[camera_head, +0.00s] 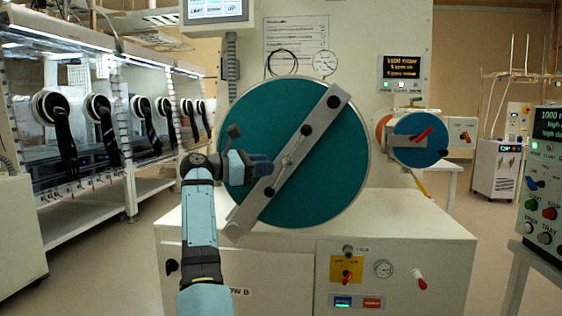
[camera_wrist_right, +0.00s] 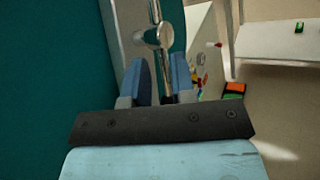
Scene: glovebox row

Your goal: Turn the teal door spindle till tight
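The large round teal door (camera_head: 328,160) is closed on the cream chamber, with a grey diagonal bar (camera_head: 318,122) across it. The metal spindle (camera_head: 287,160) with its cross handle sits at the bar's middle; it also shows in the right wrist view (camera_wrist_right: 158,37). My right gripper (camera_head: 275,166) is at the spindle, in front of the door. In the right wrist view its blue fingers (camera_wrist_right: 160,75) stand either side of the handle rod, with a gap visible on the left; it looks open around it. The head view hides the fingertips' contact. My left gripper is out of view.
A smaller blue round door (camera_head: 420,139) with a red handle is at the right. Below are a yellow switch panel (camera_head: 346,270) and a small gauge (camera_head: 383,268). A control console (camera_head: 545,190) stands at the right edge. A glovebox row (camera_head: 100,120) lines the left.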

